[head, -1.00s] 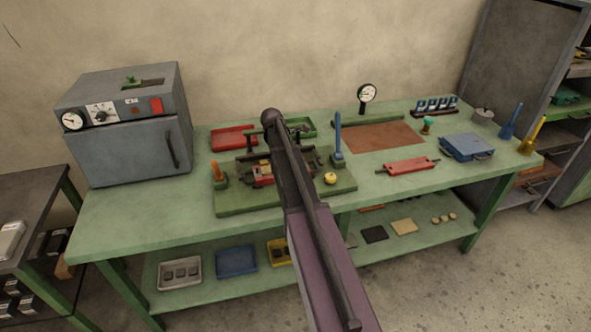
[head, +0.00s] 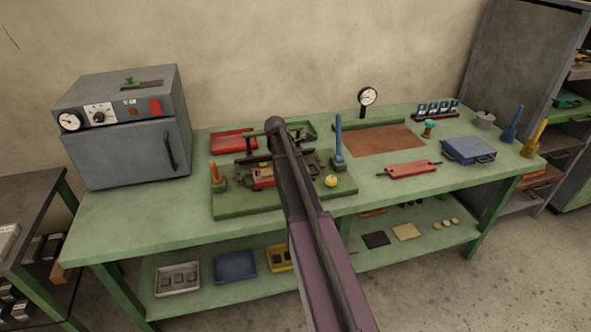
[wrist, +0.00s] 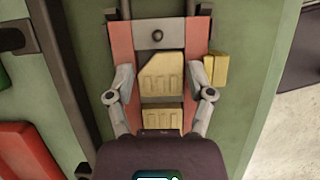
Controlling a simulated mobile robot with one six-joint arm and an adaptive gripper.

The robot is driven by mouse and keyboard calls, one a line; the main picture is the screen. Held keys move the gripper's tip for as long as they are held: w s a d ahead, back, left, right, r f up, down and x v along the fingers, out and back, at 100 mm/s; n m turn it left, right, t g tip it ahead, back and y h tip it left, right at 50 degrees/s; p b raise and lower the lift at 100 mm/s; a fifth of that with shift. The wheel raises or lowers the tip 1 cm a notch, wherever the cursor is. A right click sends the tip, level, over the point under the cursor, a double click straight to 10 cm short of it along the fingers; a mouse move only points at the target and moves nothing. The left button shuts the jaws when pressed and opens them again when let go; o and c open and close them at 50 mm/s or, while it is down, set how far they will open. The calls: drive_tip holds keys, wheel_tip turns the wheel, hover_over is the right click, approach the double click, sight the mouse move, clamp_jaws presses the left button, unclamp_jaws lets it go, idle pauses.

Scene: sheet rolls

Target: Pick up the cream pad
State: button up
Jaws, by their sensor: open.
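My gripper (wrist: 160,84) is open in the wrist view, its two grey fingers spread over a red plate (wrist: 119,45). Between the fingers, two cream slotted pieces lie on this plate: a larger one with a cut corner (wrist: 161,74) and a smaller one (wrist: 162,119) nearer my wrist. The fingers look apart from both. In the head view, a flat cream square pad (head: 406,232) lies on the bench's lower shelf. I cannot tell which cream piece is the task's pad. My arm hides the gripper in the head view.
A grey oven (head: 120,145) stands at left. The bench's front left is clear.

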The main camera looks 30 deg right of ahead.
drive_tip(key=c, duration=0.6)
drive_tip(key=shift+r, duration=0.15)
wheel_tip(320, 180, up, 3)
drive_tip(key=p, duration=0.3)
drive_tip(key=shift+r+p, duration=0.15)
drive_tip(key=shift+p, duration=0.15)
drive_tip(key=s+a, duration=0.2)
drive_tip(key=s, duration=0.3)
drive_tip(key=s+a+r+p, duration=0.1)
drive_tip(key=s+a, duration=0.1)
drive_tip(key=s, duration=0.3)
drive_tip(key=s+a, duration=0.2)
drive_tip(key=s, duration=0.3)
drive_tip(key=shift+r, duration=0.2)
drive_tip(key=shift+d, duration=0.1)
